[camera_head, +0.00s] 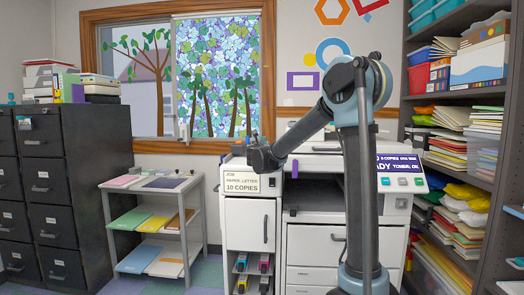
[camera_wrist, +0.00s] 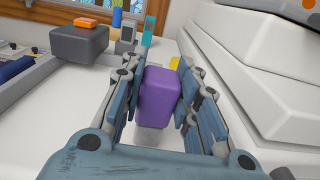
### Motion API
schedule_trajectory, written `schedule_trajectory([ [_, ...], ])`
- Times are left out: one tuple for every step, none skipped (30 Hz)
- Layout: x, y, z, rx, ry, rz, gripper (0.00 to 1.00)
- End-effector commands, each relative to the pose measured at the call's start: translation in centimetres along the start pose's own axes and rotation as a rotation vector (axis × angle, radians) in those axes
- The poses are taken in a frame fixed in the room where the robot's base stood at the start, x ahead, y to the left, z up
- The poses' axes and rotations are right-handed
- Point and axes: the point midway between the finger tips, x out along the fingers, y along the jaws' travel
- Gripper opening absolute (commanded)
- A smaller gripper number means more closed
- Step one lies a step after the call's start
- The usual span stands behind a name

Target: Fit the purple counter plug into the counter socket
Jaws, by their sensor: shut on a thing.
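The purple counter plug (camera_wrist: 160,97) is a rounded block in the middle of the wrist view. My gripper (camera_wrist: 162,84) has its blue-grey fingers on both sides of the plug and is shut on it. The plug is over or on a pale surface; whether it touches cannot be told. In the head view my gripper (camera_head: 262,158) is at the left top of the copier, above its job sign. The plug cannot be made out there. I cannot identify the counter socket in either view.
The white copier's sloping side (camera_wrist: 250,75) rises close on the right in the wrist view. A dark grey block (camera_wrist: 79,46) with an orange piece on top stands ahead left. A small side table (camera_head: 152,184) and dark filing cabinets (camera_head: 50,190) stand left of the copier (camera_head: 250,222).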

Motion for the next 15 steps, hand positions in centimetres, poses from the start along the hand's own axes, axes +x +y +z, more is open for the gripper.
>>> schedule_trajectory([
  [0.01, 0.00, -0.09, 0.000, 0.000, 0.000, 0.00],
  [0.01, 0.00, -0.16, 0.000, 0.000, 0.000, 0.00],
  [0.01, 0.00, -0.26, 0.000, 0.000, 0.000, 0.00],
  [0.01, 0.00, -0.32, 0.000, 0.000, 0.000, 0.00],
  [0.01, 0.00, -0.39, 0.000, 0.000, 0.000, 0.00],
  [0.00, 0.00, -0.35, 0.000, 0.000, 0.000, 0.38],
  [0.00, 0.00, -0.35, 0.000, 0.000, 0.000, 0.44],
  [0.00, 0.00, -0.35, 0.000, 0.000, 0.000, 0.49],
  [0.00, 0.00, -0.35, 0.000, 0.000, 0.000, 0.49],
  [0.00, 0.00, -0.35, 0.000, 0.000, 0.000, 0.49],
  [0.00, 0.00, -0.35, 0.000, 0.000, 0.000, 0.49],
  [0.00, 0.00, -0.35, 0.000, 0.000, 0.000, 0.49],
  [0.00, 0.00, -0.35, 0.000, 0.000, 0.000, 0.49],
  [0.00, 0.00, -0.35, 0.000, 0.000, 0.000, 0.49],
  [0.00, 0.00, -0.35, 0.000, 0.000, 0.000, 0.49],
])
